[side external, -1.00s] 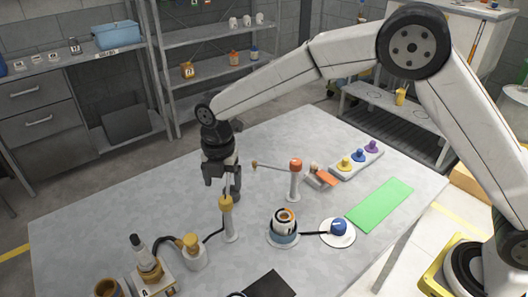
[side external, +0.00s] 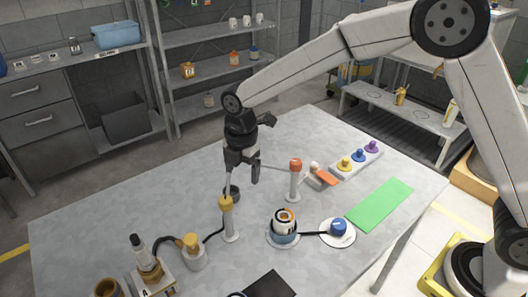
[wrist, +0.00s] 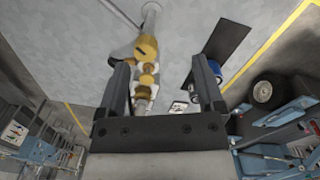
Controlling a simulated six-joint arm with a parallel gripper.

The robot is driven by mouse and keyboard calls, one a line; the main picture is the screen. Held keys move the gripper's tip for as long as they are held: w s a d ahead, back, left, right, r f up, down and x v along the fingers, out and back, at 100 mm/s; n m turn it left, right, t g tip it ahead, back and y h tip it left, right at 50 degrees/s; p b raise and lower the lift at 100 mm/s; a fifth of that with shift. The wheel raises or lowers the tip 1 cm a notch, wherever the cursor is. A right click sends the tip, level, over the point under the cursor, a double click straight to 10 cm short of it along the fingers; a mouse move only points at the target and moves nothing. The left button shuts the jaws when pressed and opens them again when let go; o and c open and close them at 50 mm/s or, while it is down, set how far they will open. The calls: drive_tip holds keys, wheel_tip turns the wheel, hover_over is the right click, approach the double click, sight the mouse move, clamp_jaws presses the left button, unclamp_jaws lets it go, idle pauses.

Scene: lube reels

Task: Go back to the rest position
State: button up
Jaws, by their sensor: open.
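My gripper (side external: 243,174) hangs over the table near its back left, fingers apart with nothing visible between them. It is behind the yellow-topped white post (side external: 228,220) and left of the orange-topped white post (side external: 295,180). A small dark cup-like piece (side external: 233,192) shows below it, beside the yellow-topped post. In the wrist view my gripper (wrist: 160,68) is open, with a yellow and white stack of parts (wrist: 147,68) seen beyond, between the fingers. I cannot tell its distance there.
An orange, white and black reel (side external: 284,218) sits on a teal base, linked to a blue knob (side external: 339,227) on a white disc. A green mat (side external: 380,205) and a tray of coloured knobs (side external: 371,158) lie right. A brass-fitted device (side external: 150,272) stands front left.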

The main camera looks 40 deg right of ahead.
drive_tip(key=s+d+f+m+t, duration=0.1)
drive_tip(key=s+d+m+t, duration=0.1)
drive_tip(key=s+d+m, duration=1.5)
drive_tip(key=s+m, duration=0.1)
drive_tip(key=m, duration=0.4)
drive_tip(key=shift+s+d+f, duration=0.15)
drive_tip(key=shift+s+f, duration=0.15)
drive_tip(key=shift+s, duration=0.1)
